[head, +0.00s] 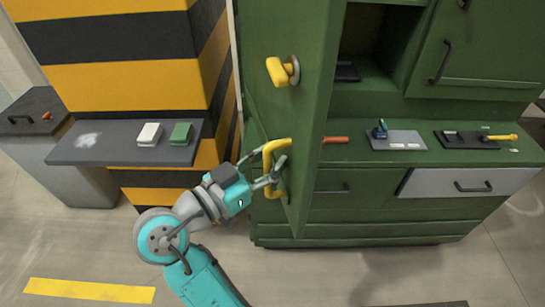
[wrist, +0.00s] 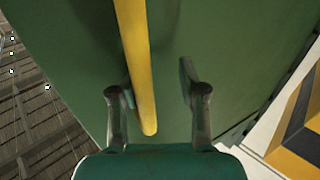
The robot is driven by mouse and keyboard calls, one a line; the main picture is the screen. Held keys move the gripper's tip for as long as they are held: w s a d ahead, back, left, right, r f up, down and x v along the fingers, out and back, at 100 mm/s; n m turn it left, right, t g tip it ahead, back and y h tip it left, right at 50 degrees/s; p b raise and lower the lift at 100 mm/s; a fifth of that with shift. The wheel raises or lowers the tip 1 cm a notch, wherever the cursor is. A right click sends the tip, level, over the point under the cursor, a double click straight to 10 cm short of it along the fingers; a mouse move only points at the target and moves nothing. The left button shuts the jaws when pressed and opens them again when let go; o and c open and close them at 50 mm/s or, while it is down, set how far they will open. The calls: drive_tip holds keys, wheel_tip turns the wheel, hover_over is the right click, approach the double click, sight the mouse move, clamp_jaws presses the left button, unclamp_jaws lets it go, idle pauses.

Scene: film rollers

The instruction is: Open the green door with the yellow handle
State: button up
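The green door (head: 309,100) stands swung out from the green cabinet, nearly edge-on in the head view, with the cabinet front visible to its right. Its yellow handle (head: 270,152) is on the lower part of its left face. A yellow knob (head: 277,71) sits higher on the door. My gripper (head: 277,173) is at the handle. In the wrist view, the yellow handle (wrist: 139,60) passes between my gripper's spread fingers (wrist: 160,94), close to the left finger, with a gap to the right one. Whether the left finger touches it is unclear. The door face (wrist: 230,50) fills the background.
A striped pillar (head: 130,85) with a grey shelf (head: 100,150) stands left of the door, close to my arm. The cabinet counter (head: 365,155) holds tools and trays. A grey-fronted drawer (head: 425,182) is below. Floor in front (head: 330,280) is mostly clear.

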drive_tip(key=v, duration=0.7)
drive_tip(key=shift+a, duration=0.25)
drive_tip(key=shift+s, duration=0.15)
